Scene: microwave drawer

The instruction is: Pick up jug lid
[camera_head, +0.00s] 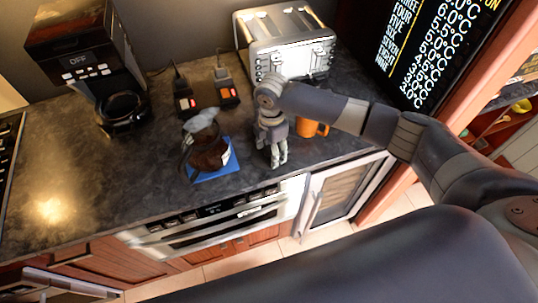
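A glass jug (207,154) with dark brown contents stands on a blue mat (226,168) on the counter. A pale grey piece at its top (201,121) looks like the jug lid; at this size I cannot tell how it is seated. My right gripper (278,160) points down over the counter, to the right of the jug and apart from it. Its fingers look close together, but their gap is too small to judge. No held thing shows between them. My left gripper is not in view.
An orange mug (311,127) stands just right of my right gripper, partly behind my arm. A silver toaster (287,45) and switched sockets (208,98) are behind. A coffee machine (88,50) stands at the back left. The left counter (75,165) is clear.

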